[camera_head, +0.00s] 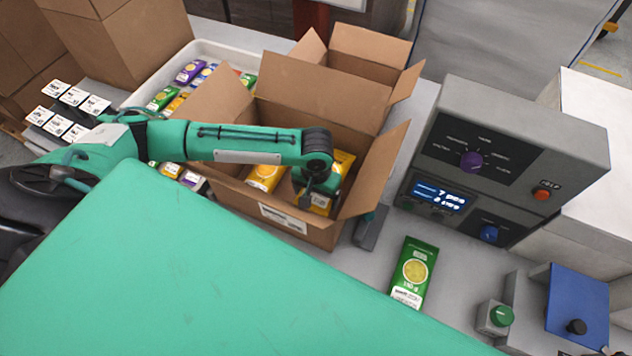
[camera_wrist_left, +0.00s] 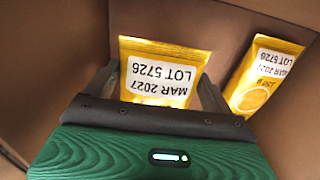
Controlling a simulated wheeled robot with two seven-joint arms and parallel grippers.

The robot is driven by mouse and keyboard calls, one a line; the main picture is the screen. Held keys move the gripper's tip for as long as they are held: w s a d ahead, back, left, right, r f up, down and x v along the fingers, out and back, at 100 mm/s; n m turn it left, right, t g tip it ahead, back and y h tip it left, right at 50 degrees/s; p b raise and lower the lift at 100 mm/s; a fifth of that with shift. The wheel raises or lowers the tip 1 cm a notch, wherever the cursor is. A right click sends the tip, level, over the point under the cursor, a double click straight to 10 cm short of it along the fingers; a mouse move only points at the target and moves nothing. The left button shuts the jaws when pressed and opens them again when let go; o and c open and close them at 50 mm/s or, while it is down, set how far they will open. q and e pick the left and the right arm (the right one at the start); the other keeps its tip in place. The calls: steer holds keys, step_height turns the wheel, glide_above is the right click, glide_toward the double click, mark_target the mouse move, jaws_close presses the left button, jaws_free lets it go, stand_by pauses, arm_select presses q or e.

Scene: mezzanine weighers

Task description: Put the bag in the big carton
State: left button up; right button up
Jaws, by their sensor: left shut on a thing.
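The big carton (camera_head: 285,215) stands open on the bench, flaps spread, with a white label on its front. My left gripper (camera_head: 318,197) reaches down inside it. In the left wrist view my left gripper (camera_wrist_left: 160,88) has its fingers on both sides of a yellow bag (camera_wrist_left: 150,58) with a white lot label, and is shut on it. Another yellow bag (camera_wrist_left: 262,78) leans against the carton wall beside it. In the head view a yellow bag (camera_head: 265,177) shows in the carton to the left of the gripper. My arm hides part of the inside. My right gripper is out of view.
A second open carton (camera_head: 370,45) stands behind. A white tray (camera_head: 212,48) of coloured bags lies behind my arm. A green bag (camera_head: 415,272) lies on the bench below the grey weigher (camera_head: 520,145). A green-button box (camera_head: 495,318) stands at the right.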

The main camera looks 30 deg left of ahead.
arm_select(q)
steer(key=shift+w+f, duration=0.1)
steer(key=shift+f, duration=0.45)
steer(key=o, duration=1.2)
steer(key=shift+r+b, duration=1.7)
steer(key=shift+r, duration=4.95)
